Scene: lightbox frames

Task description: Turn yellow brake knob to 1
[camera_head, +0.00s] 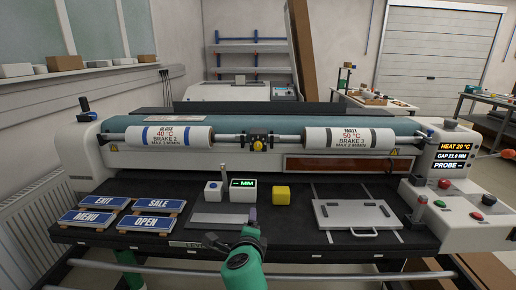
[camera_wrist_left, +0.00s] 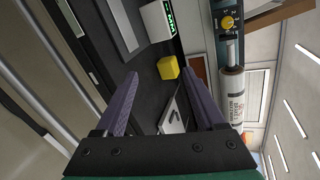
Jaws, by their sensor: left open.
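The yellow brake knob (camera_head: 258,146) sits on a dark block at the middle of the roller shaft, between two white rolls. In the left wrist view the knob (camera_wrist_left: 228,22) is at the upper right, on a dial plate with small marks. Its setting is too small to read surely. My left gripper (camera_head: 252,213) is low over the front of the table, nearer than the knob and apart from it. In the left wrist view my left gripper (camera_wrist_left: 160,82) has its purple fingers spread with nothing between them. My right gripper is in neither view.
A yellow cube (camera_head: 281,195), a white box with a green display (camera_head: 243,188) and a white box with a blue button (camera_head: 213,191) stand on the dark table. Blue signs (camera_head: 147,222) lie left. A grey plate with a handle (camera_head: 354,216) lies right.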

